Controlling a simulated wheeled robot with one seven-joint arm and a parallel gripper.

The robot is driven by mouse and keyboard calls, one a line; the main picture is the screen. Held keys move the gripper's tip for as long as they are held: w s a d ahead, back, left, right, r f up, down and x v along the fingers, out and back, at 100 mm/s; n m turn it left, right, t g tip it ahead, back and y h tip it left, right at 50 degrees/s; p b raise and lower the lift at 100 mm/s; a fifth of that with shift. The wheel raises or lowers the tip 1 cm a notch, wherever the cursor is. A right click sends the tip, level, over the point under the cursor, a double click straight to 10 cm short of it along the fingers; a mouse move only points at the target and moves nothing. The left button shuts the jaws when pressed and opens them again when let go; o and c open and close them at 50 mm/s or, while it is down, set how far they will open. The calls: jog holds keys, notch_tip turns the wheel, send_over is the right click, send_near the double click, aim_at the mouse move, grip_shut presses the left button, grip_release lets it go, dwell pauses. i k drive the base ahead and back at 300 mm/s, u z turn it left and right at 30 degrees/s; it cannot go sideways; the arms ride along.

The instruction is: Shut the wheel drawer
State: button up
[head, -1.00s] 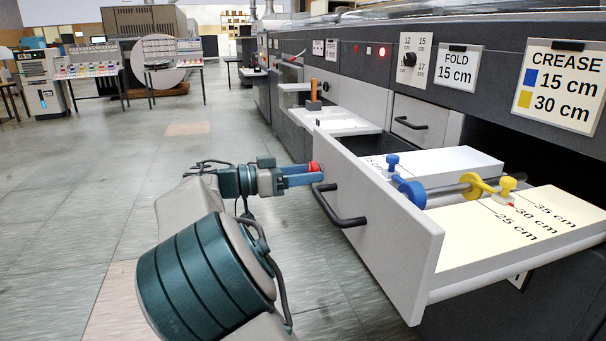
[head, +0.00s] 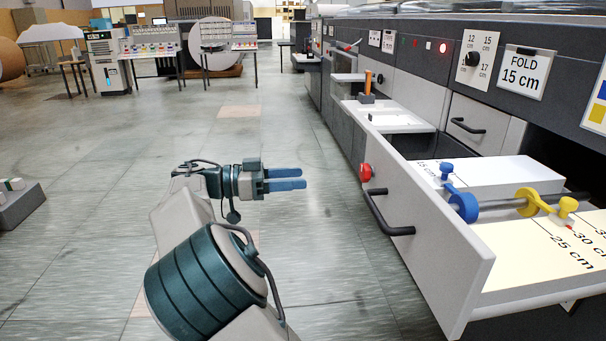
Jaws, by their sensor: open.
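The wheel drawer (head: 430,235) stands pulled out of the dark machine at the right, with a light grey front. Its front has a black bar handle (head: 385,215) and a red knob (head: 366,173). Inside are a blue wheel (head: 463,207) and a yellow wheel (head: 530,202) on a rod, above cream panels marked in cm. My gripper (head: 304,180) is left of the drawer front, apart from it. Its two blue fingers point right toward the red knob, with a gap between them and nothing held.
A closed drawer (head: 485,130) with a black handle is set in the machine behind the open one. A white tray (head: 400,121) with an orange-handled item (head: 367,85) lies farther back. A grey box (head: 15,202) sits on the floor at far left.

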aim_at(505, 263)
jog(key=k, duration=1)
